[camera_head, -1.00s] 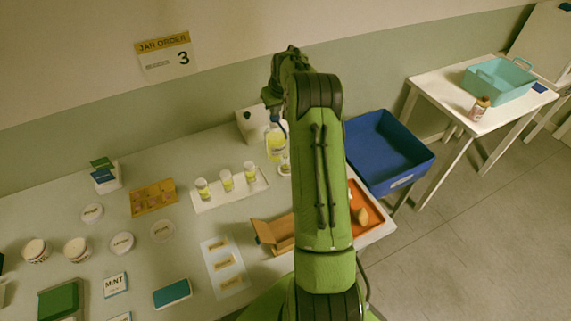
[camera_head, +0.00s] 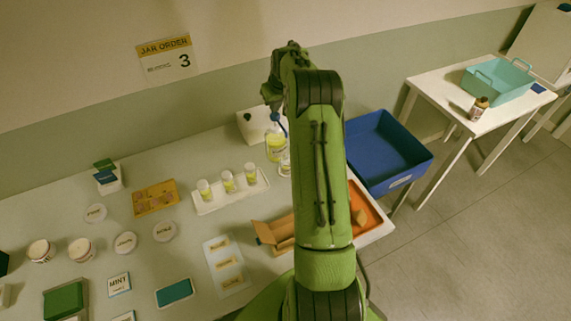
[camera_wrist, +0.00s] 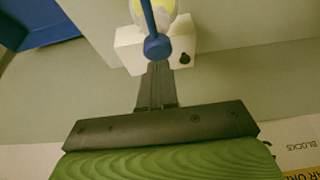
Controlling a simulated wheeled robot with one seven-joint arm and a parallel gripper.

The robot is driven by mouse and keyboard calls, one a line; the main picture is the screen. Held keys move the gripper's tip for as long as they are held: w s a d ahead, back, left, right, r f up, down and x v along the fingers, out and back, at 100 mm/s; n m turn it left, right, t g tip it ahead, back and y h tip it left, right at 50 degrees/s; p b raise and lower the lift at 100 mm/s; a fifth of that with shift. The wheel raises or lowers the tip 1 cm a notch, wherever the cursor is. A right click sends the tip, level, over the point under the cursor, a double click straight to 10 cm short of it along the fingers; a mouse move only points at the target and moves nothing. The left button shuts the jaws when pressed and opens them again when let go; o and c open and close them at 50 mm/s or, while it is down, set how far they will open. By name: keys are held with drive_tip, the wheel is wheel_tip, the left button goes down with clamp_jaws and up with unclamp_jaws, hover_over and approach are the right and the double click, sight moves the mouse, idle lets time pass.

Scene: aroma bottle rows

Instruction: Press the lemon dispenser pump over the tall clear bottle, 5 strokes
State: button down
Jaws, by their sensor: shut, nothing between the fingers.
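The lemon dispenser (camera_head: 275,147) is a yellow-filled clear bottle at the back of the table, beside my arm. Its blue pump (camera_head: 280,122) also shows in the wrist view (camera_wrist: 157,46), with its round blue end at my fingertips. My gripper (camera_wrist: 156,68) is shut and empty, right at the pump; I cannot tell whether it touches. A small part of a clear bottle (camera_head: 284,168) shows just in front of the dispenser, mostly hidden by my arm. Its fill level is unclear.
A white block (camera_head: 250,124) stands behind the dispenser. A blue bin (camera_head: 385,150), an orange tray (camera_head: 366,215) and a cardboard box (camera_head: 272,236) are near my arm.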

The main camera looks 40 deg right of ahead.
drive_tip(key=shift+s+f+b, duration=0.1)
drive_tip(key=shift+f+b, duration=0.85)
drive_tip(key=shift+f, duration=0.45)
drive_tip(key=shift+r+p, duration=1)
drive_tip(key=shift+r, duration=0.4)
drive_tip(key=shift+f, duration=0.15)
drive_tip(key=shift+f+b, duration=1)
drive_tip(key=shift+f, duration=0.25)
drive_tip(key=shift+r+p, duration=1)
drive_tip(key=shift+r, duration=0.4)
